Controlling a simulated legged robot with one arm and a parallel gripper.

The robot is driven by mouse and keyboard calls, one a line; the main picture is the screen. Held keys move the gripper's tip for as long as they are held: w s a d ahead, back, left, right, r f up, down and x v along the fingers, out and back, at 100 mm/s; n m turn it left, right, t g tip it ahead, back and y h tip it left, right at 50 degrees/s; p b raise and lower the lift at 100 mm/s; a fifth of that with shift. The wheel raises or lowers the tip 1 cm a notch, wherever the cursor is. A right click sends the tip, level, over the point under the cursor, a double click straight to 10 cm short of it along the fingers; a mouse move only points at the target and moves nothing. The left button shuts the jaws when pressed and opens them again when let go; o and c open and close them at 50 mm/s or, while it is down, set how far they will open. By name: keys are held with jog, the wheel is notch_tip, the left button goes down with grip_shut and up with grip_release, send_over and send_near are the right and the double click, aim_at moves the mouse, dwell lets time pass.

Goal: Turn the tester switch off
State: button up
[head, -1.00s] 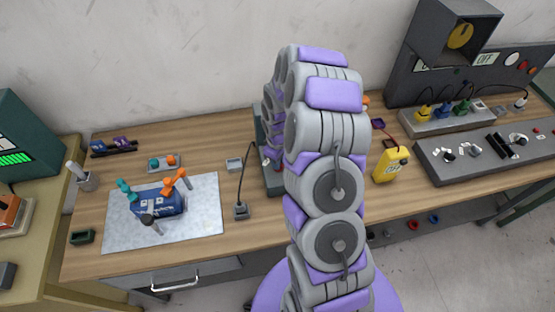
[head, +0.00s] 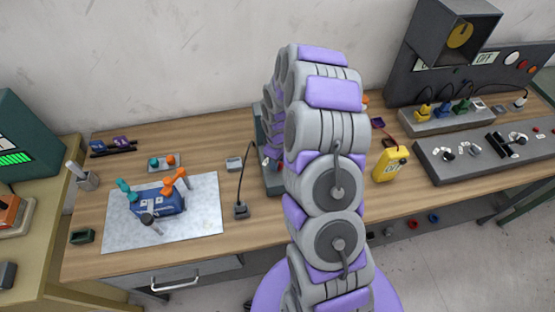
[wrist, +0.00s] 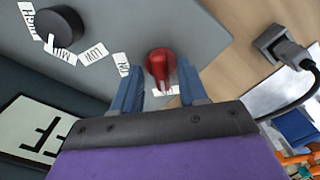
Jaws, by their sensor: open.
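The tester (head: 276,188) is a dark grey-green box on the wooden bench in the head view, mostly hidden behind my arm. In the wrist view its grey panel (wrist: 210,30) carries a red switch lever (wrist: 160,64) with a small white label at its lower end. My gripper (wrist: 160,76) is open over the panel, with one blue finger on either side of the red switch. Gaps show on both sides, and I cannot tell whether either finger touches it. In the head view the gripper is hidden behind my arm.
A black round knob (wrist: 59,27) with several white labels around it is on the panel. A display with large black letters (wrist: 30,135) is at the left. A plug with a black cable (wrist: 285,48) lies beside the tester. A yellow device (head: 390,164) stands to its right.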

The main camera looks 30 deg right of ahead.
notch_tip(320, 180, up, 17)
jog(key=shift+r+p, duration=0.15)
jog(key=shift+p, duration=0.15)
dwell(0.3)
dwell(0.4)
jog(key=s+a+r+m+b, duration=0.1)
jog(key=s+a+r+b, duration=0.1)
jog(key=s+a, duration=0.35)
jog(key=s+a+r+m+g+b, duration=0.1)
jog(key=s+a+r+b, duration=0.15)
jog(key=s, duration=0.65)
jog(key=s+a+r+m+b, duration=0.1)
jog(key=s+a, duration=0.4)
jog(key=s, duration=0.2)
jog(key=s+a+f+m+b, duration=0.1)
jog(key=s+m+b, duration=0.1)
jog(key=s, duration=0.9)
jog(key=shift+f+m+g, duration=0.35)
jog(key=shift+m+g, duration=0.05)
jog(key=shift+m, duration=0.1)
